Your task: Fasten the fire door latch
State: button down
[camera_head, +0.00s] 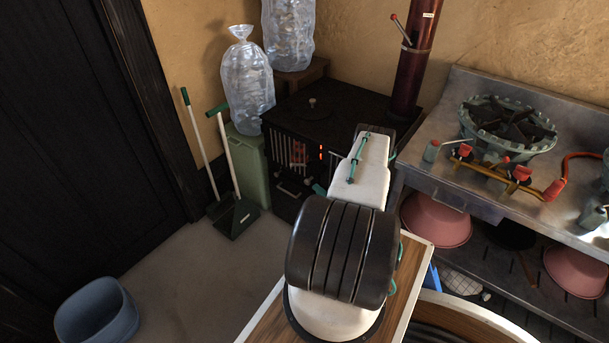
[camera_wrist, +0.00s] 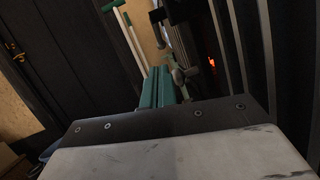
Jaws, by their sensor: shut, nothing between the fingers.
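The black stove (camera_head: 330,108) stands in the back corner. Its fire door (camera_head: 297,150) faces the room, with vertical slots and a red glow showing. In the head view my arm hides the door's right part, and I cannot make out the latch there. In the wrist view a grey metal handle with a rounded knob (camera_wrist: 179,76), which looks like the latch, is beside the fingertips. My gripper (camera_wrist: 163,72) has teal fingers, shut with nothing between them. They are close to the knob; I cannot tell whether they touch it. I cannot tell whether the door is fully closed.
A green bin (camera_head: 246,150), a dustpan (camera_head: 235,218) and a broom (camera_head: 200,135) stand left of the stove. A metal counter with a burner (camera_head: 508,125) is at right. A blue bucket (camera_head: 97,312) is on the otherwise open floor.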

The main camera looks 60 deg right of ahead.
aim_at(307, 163)
jog(key=x, duration=1)
jog(key=shift+r, duration=0.25)
jog(key=shift+s, duration=0.1)
jog(key=shift+w+r, duration=0.1)
jog(key=shift+w, duration=0.2)
